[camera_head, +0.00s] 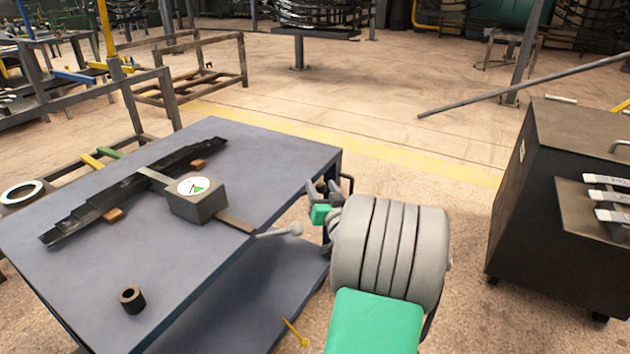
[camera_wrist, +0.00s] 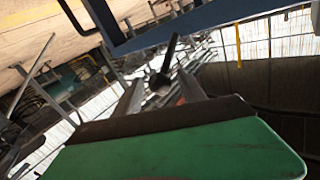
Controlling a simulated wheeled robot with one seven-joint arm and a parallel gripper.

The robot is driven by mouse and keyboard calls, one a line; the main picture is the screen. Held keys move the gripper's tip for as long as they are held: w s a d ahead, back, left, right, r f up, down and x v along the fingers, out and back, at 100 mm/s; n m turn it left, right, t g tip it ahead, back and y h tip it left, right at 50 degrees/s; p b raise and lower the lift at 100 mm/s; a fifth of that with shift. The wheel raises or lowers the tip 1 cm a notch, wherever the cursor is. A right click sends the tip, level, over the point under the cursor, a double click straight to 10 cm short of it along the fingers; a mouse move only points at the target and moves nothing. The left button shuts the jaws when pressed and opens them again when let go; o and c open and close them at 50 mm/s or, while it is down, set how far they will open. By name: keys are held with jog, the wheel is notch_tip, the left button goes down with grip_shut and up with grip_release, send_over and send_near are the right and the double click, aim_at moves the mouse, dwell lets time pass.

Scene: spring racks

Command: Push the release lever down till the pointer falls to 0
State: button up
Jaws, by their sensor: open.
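A grey gauge box (camera_head: 198,207) sits on the blue-grey table (camera_head: 250,170), against a dark leaf spring (camera_head: 100,200). Its white dial (camera_head: 193,186) has a green patch; the pointer reading is too small to tell. The release lever (camera_head: 275,233) sticks out past the table's right edge and ends in a grey ball. My gripper (camera_head: 323,188) is open, right of the lever ball and apart from it in the head view. In the wrist view the lever (camera_wrist: 170,55) and its ball show between the fingertips of my gripper (camera_wrist: 160,92); contact cannot be told.
A dark hollow cylinder (camera_head: 132,300) stands on the table's near part. A dark cabinet (camera_head: 560,180) with a rack of pale bars stands at the right. A yellow rod (camera_head: 295,332) lies low beside the table. Open floor (camera_head: 400,135) lies behind my arm.

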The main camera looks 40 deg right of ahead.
jog(key=x, duration=0.3)
jog(key=shift+w+d, duration=0.1)
jog(key=shift+w, duration=0.1)
grip_shut()
dwell(0.3)
dwell(0.9)
